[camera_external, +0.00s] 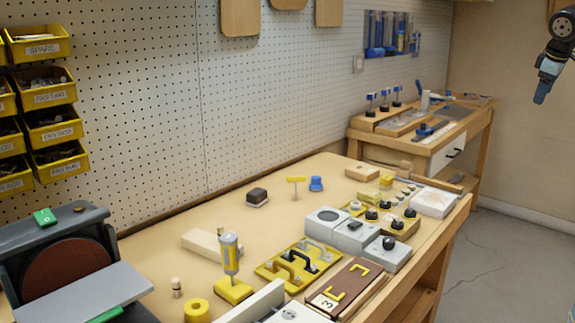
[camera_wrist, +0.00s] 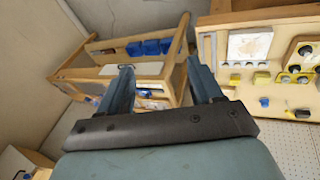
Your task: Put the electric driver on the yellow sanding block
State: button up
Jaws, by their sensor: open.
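A grey and yellow upright tool (camera_external: 230,254), which looks like the electric driver, stands at the near middle of the bench. Under it is a yellow block-shaped piece (camera_external: 234,291); I cannot tell whether this is the yellow sanding block or the tool's own base. My gripper (camera_external: 541,92) is high at the upper right, far from the bench things. In the wrist view my gripper (camera_wrist: 160,75) is open, with nothing between its fingers.
A yellow plate with handles (camera_external: 285,267), grey boxes (camera_external: 355,236) and a brown board (camera_external: 348,287) crowd the bench's right side.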

jog(key=s+d+f+m, duration=0.1)
jog(key=s+d+m, duration=0.2)
jog(key=s, duration=0.3)
jog(key=s+d+f+m+t+y, duration=0.1)
jog(key=s+d+m, duration=0.3)
jog(key=s, duration=0.2)
jog(key=shift+s+d+m, duration=0.15)
jog(key=shift+s+m, duration=0.2)
jog(key=shift+m, duration=0.05)
